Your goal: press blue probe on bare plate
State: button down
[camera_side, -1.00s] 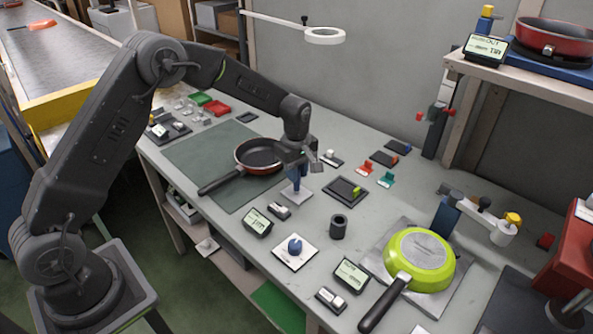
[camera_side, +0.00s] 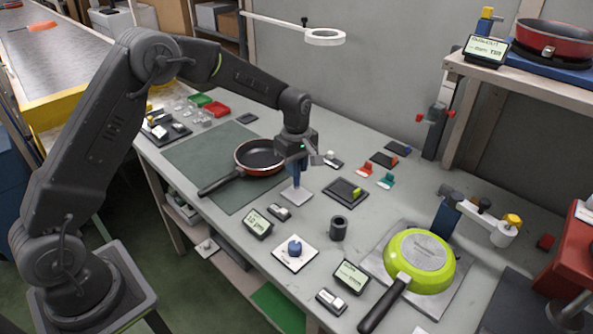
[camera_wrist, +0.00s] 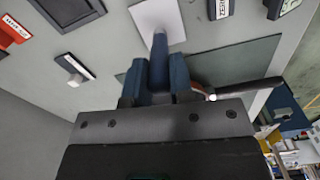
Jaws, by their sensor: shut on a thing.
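My gripper (camera_side: 297,158) is shut on the blue probe (camera_side: 298,170), which points down and is nearly upright. In the wrist view the probe (camera_wrist: 159,62) sits between the two fingers (camera_wrist: 160,88). Its narrow tip is over the pale bare plate (camera_side: 297,195), a small square lying flat on the bench. The plate also shows in the wrist view (camera_wrist: 150,15), beyond the probe. The tip is close above the plate; I cannot tell whether it touches.
A red-brown pan (camera_side: 258,154) lies on the green mat (camera_side: 215,147) left of the plate. A small display (camera_side: 257,223), a white plate with a blue knob (camera_side: 284,261), a dark cup (camera_side: 339,229) and an upturned green pan (camera_side: 420,262) stand nearer and to the right.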

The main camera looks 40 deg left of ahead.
jog(key=shift+r, duration=2.4)
